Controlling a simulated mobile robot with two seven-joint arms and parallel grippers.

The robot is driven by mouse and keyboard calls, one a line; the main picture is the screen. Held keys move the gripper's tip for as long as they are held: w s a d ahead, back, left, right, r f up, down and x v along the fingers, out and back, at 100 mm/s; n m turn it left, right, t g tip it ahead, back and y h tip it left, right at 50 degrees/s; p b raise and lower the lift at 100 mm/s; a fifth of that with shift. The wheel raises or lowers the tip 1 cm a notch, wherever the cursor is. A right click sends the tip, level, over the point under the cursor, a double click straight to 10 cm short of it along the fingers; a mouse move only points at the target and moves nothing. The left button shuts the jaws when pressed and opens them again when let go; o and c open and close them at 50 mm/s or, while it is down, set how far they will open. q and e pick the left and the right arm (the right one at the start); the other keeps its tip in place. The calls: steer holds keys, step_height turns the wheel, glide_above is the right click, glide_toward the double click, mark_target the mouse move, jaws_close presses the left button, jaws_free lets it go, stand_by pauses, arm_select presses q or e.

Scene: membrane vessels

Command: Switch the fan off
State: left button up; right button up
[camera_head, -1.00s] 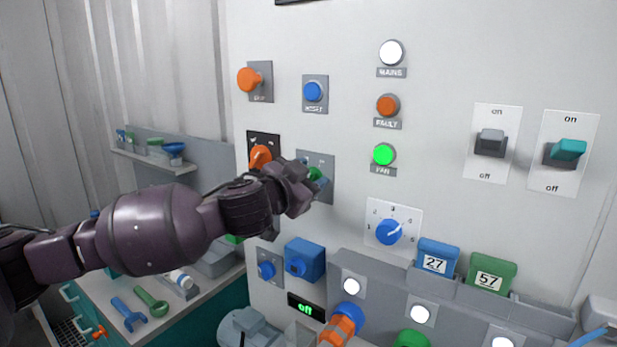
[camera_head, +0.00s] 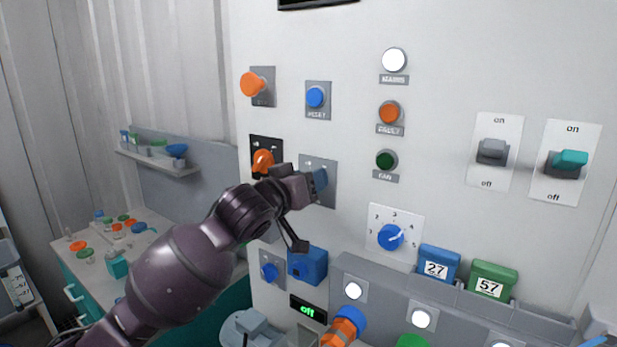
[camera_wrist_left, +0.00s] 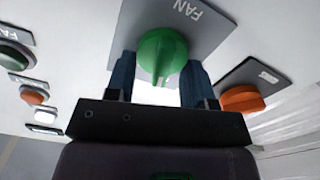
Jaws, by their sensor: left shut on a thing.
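The green fan knob (camera_wrist_left: 162,55) sits on a grey plate marked FAN (camera_wrist_left: 205,28) in the wrist view. My left gripper (camera_wrist_left: 158,80) is shut on this knob, with one blue finger on each side of it. In the head view the plate (camera_head: 328,168) shows behind my left gripper (camera_head: 319,181), which hides the knob. The knob's setting marks cannot be read. The fan lamp (camera_head: 386,160) is dark green and unlit; it also shows dark in the wrist view (camera_wrist_left: 14,56). My right gripper is not in view.
An orange rotary knob (camera_head: 263,160) is close to the left of the gripper. A blue reset button (camera_head: 317,97) is above, and a blue box (camera_head: 308,265) below. A blue dial (camera_head: 390,237) and two rocker switches (camera_head: 492,151) are to the right. The white mains lamp (camera_head: 394,60) is lit.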

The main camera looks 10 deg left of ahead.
arm_select(q)
steer(key=shift+a+n, duration=0.15)
steer(key=shift+n, duration=1.45)
steer(key=o, duration=0.9)
steer(key=b+v, duration=0.1)
steer(key=v, duration=0.9)
steer(key=shift+s+a+f+b, duration=0.1)
steer(key=shift+s+a+b, duration=0.1)
steer(key=shift+s+b, duration=0.15)
